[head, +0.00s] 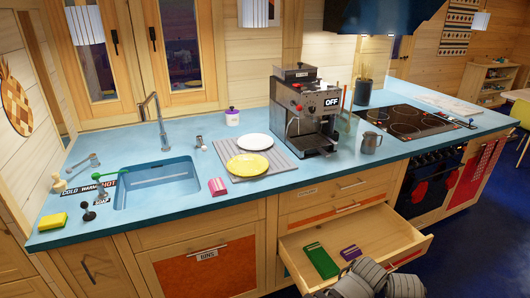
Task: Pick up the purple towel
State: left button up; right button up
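A small purple folded item (350,252), which looks like the purple towel, lies flat in the open drawer (292,246) below the counter. A larger green folded item (321,262) lies to its left in the same drawer. My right gripper (372,279) appears at the bottom edge, at the drawer's front, just below and to the right of the purple item. The gripper's fingers cannot be made out clearly, and no object shows in it. My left gripper is not in view.
The blue counter (300,188) above holds a coffee machine (308,112), yellow plate (248,165), white plate (255,142), pink striped item (217,186) and metal pitcher (371,142). The sink (160,188) is at left. The right part of the drawer is empty.

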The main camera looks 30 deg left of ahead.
aim_at(349, 253)
jog(key=i+j+z, duration=0.25)
jog(key=i+j, duration=0.2)
jog(key=i, duration=0.15)
jog(key=i+j+z, duration=0.3)
jog(key=i+j, duration=0.25)
